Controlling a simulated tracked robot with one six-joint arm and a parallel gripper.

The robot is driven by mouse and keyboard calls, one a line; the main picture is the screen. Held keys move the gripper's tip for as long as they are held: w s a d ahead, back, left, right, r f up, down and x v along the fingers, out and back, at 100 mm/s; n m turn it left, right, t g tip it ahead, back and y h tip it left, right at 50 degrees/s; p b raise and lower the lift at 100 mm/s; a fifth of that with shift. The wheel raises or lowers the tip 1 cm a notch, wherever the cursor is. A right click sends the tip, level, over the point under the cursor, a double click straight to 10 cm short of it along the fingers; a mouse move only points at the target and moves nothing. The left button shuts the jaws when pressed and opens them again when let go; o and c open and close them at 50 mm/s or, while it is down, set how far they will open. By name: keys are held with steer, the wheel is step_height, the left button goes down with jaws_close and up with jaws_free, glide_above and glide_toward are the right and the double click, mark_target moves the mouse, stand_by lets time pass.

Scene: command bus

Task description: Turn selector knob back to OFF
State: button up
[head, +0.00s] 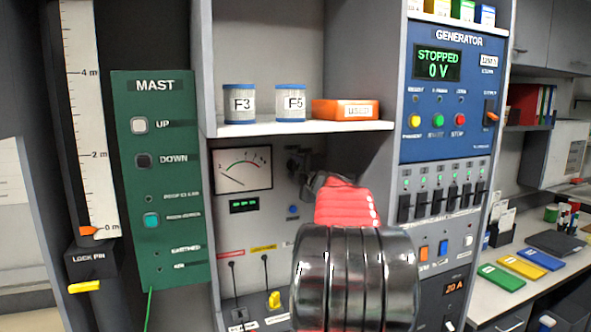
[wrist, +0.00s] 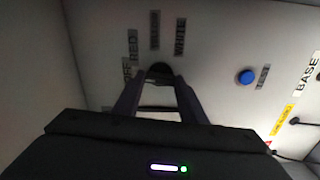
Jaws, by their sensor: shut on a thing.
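The selector knob (wrist: 159,71) is a dark round knob on the pale panel. In the wrist view it sits between the tips of my gripper (wrist: 157,84), which is shut on it. In the head view my gripper (head: 308,180) reaches the panel just right of the analog meter, and my red and dark arm links hide much of the area. I cannot tell which label the knob points to.
A blue TEST button (wrist: 246,77) is right of the knob. An analog meter (head: 242,169) is at its left in the head view. A shelf (head: 300,128) with two filters and an orange box juts out above. The blue generator panel (head: 446,90) stands to the right.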

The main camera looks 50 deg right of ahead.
steer(key=shift+w+f+n, duration=0.1)
steer(key=shift+f+n, duration=0.15)
steer(key=shift+n, duration=0.45)
steer(key=o, duration=1.1)
steer(key=shift+r, duration=0.1)
steer(key=shift+c, duration=0.2)
steer(key=shift+s+a, duration=0.3)
steer(key=shift+s, duration=0.25)
steer(key=v, duration=1.2)
steer(key=shift+s+a, duration=0.15)
steer(key=shift+s, duration=0.1)
